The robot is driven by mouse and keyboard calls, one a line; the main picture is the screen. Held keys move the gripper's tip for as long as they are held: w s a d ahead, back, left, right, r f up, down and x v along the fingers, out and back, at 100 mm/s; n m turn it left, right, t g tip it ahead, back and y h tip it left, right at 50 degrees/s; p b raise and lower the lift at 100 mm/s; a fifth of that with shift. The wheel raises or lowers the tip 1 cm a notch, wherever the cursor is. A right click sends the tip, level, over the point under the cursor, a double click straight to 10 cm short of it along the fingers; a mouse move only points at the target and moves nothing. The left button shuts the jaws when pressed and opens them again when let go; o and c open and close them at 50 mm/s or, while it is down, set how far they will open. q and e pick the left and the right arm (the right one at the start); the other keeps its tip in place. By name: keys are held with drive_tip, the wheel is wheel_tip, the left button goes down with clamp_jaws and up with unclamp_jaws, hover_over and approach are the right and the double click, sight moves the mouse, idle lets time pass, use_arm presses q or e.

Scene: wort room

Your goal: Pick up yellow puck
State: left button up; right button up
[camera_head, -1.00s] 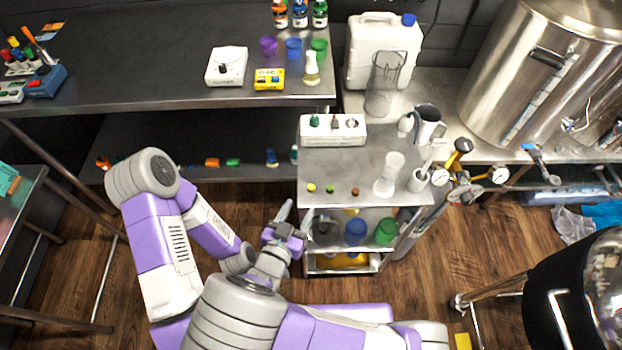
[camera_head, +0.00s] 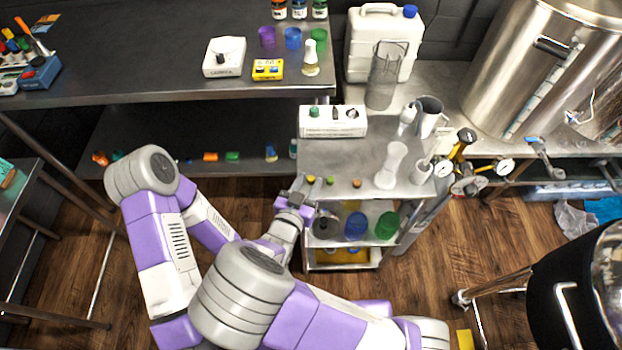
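The small yellow puck (camera_head: 311,180) lies near the front left edge of the steel cart's top (camera_head: 345,160). A green puck (camera_head: 329,181) and a brown-orange puck (camera_head: 356,183) lie in a row to its right. My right gripper (camera_head: 307,187) is at the cart's front left corner, with its fingers apart. Its fingertips are right by the yellow puck, one to the left and one in front to the right. I cannot tell whether they touch it. My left gripper is not visible.
A white box with knobs (camera_head: 333,121) stands at the back of the cart top. A white hourglass-shaped vessel (camera_head: 391,166) stands to the right of the pucks. The lower shelf holds blue (camera_head: 355,225) and green (camera_head: 387,225) containers. The cart top's middle is clear.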

clamp_jaws()
